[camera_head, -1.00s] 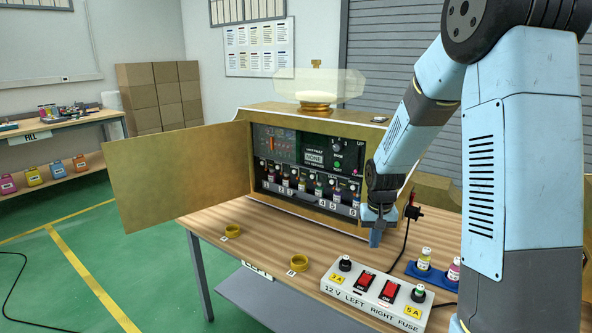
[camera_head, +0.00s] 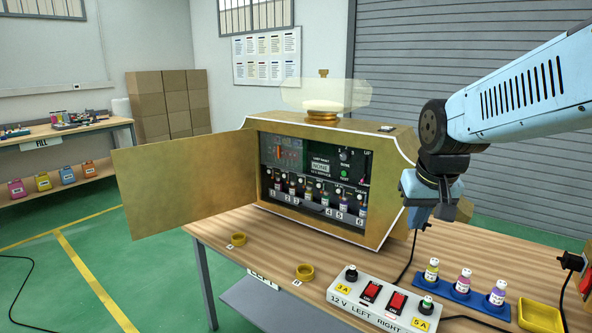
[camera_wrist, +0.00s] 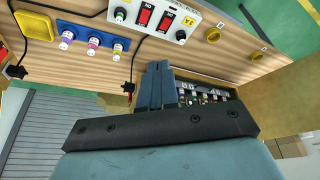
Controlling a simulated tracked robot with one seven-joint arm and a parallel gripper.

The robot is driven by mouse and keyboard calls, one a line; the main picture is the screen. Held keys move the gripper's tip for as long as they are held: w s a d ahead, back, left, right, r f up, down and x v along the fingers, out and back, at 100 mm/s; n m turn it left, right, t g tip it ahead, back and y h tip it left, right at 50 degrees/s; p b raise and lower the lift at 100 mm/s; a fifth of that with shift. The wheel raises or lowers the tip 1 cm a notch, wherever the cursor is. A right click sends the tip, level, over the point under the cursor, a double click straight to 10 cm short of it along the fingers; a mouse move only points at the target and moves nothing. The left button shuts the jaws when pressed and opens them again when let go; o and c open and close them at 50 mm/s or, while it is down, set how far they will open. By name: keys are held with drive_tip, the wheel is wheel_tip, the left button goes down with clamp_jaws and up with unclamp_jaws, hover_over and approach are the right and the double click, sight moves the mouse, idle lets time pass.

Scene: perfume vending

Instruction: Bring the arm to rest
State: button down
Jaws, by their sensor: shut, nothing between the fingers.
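My gripper (camera_head: 418,216) hangs at the right of the gold vending machine (camera_head: 385,150), above the wooden table (camera_head: 460,240). In the wrist view my gripper (camera_wrist: 155,68) shows its two blue fingers together, with nothing between them. The machine's door (camera_head: 185,182) is swung open to the left. Its dark control panel (camera_head: 312,178) shows a row of small bottles and a display reading NONE. In the head view the fingertips are small and partly turned away.
A power box (camera_head: 384,302) with two red switches sits at the table's front. A blue tray (camera_head: 466,289) with three bottles and a yellow tray (camera_head: 541,317) lie to its right. Two gold rings (camera_head: 304,271) are at the front left. Black cables cross the table.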

drive_tip(key=s+r+t, duration=0.1)
drive_tip(key=s+r, duration=0.2)
drive_tip(key=s, duration=0.6)
drive_tip(key=shift+s, duration=0.15)
